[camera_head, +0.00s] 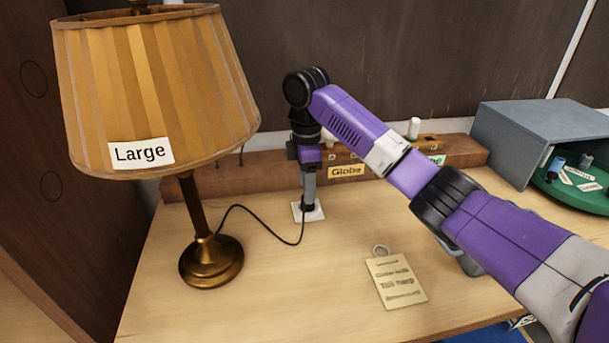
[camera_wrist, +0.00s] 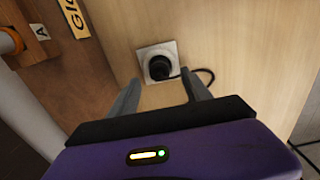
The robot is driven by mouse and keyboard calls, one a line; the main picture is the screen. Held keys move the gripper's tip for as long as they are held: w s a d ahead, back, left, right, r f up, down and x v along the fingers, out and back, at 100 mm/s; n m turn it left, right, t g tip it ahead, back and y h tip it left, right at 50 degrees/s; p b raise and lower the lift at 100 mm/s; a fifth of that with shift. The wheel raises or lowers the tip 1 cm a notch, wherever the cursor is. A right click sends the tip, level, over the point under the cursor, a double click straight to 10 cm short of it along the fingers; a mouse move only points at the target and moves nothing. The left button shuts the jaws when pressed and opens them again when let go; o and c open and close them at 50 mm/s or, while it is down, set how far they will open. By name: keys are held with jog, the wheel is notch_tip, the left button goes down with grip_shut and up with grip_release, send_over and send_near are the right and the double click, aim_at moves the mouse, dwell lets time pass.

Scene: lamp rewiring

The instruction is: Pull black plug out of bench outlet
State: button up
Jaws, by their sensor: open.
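The black plug (camera_wrist: 159,67) sits in the square white bench outlet (camera_wrist: 144,52) in the wrist view, with its dark cord leading off to the right. In the head view the outlet (camera_head: 316,215) shows on the bench top, and my gripper (camera_head: 308,205) points down over it and hides the plug. In the wrist view my gripper (camera_wrist: 160,95) is open, its two grey fingers either side of the plug's line. I cannot tell whether the fingers touch it. The black cord (camera_head: 262,228) runs from the outlet to the lamp (camera_head: 212,262) labelled "Large".
A wooden rack (camera_head: 240,178) with a "Globe" label stands behind the outlet. A paper tag (camera_head: 397,281) lies on the bench to the right. A grey box (camera_head: 545,125) and a green tray (camera_head: 590,196) are at the far right. The front middle of the bench is clear.

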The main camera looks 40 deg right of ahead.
jog(key=shift+f, duration=2.2)
grip_shut()
jog(key=shift+r+p, duration=0.25)
jog(key=shift+p, duration=0.15)
jog(key=shift+r+p, duration=2.05)
jog(key=shift+r, duration=0.05)
jog(key=shift+s, duration=0.15)
